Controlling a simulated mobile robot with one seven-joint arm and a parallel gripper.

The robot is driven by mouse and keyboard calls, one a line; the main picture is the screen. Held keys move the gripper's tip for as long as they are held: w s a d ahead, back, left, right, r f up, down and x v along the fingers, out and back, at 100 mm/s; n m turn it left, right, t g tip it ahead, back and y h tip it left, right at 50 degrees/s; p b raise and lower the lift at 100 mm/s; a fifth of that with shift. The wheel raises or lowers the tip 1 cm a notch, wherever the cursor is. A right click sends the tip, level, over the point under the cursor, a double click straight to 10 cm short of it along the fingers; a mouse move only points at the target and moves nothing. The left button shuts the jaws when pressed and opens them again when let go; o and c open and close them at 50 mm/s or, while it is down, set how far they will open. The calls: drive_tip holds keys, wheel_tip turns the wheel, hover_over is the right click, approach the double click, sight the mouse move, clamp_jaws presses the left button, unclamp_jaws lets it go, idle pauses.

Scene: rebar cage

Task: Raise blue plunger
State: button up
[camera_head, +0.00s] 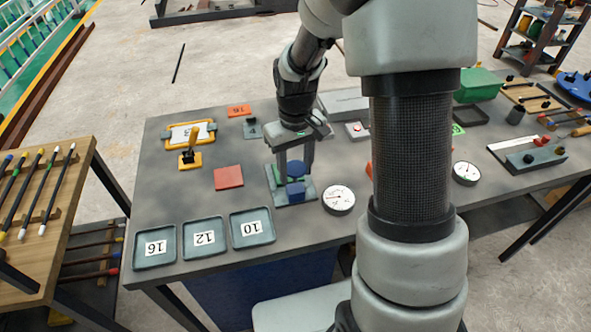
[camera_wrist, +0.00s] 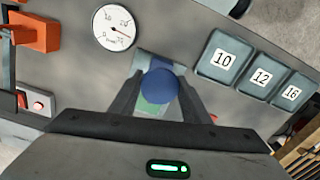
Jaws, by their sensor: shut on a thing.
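The blue plunger (camera_head: 295,169) has a round blue top and stands over a grey base plate (camera_head: 280,195) on the table. A blue block (camera_head: 296,189) shows below the round top at the front of the base. My gripper (camera_head: 293,168) points down over the plate, with one finger on each side of the plunger. In the wrist view the round blue top (camera_wrist: 158,86) sits between the fingertips, with a green part partly hidden beneath it. My gripper (camera_wrist: 158,92) is shut on the plunger. Whether the plunger is lifted cannot be told.
A round dial gauge (camera_head: 338,199) stands close at the right of the plate. A red square (camera_head: 228,177) lies at the left. Trays marked 16 (camera_head: 155,244), 12 (camera_head: 204,238) and 10 (camera_head: 252,228) line the front edge. A red-button box (camera_head: 357,130) is behind.

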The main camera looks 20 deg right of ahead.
drive_tip(key=shift+r, duration=0.5)
drive_tip(key=shift+w+f, duration=0.1)
drive_tip(key=o, duration=1.5)
wheel_tip(320, 180, up, 18)
drive_tip(key=shift+f+p, duration=0.2)
drive_tip(key=shift+p, duration=0.15)
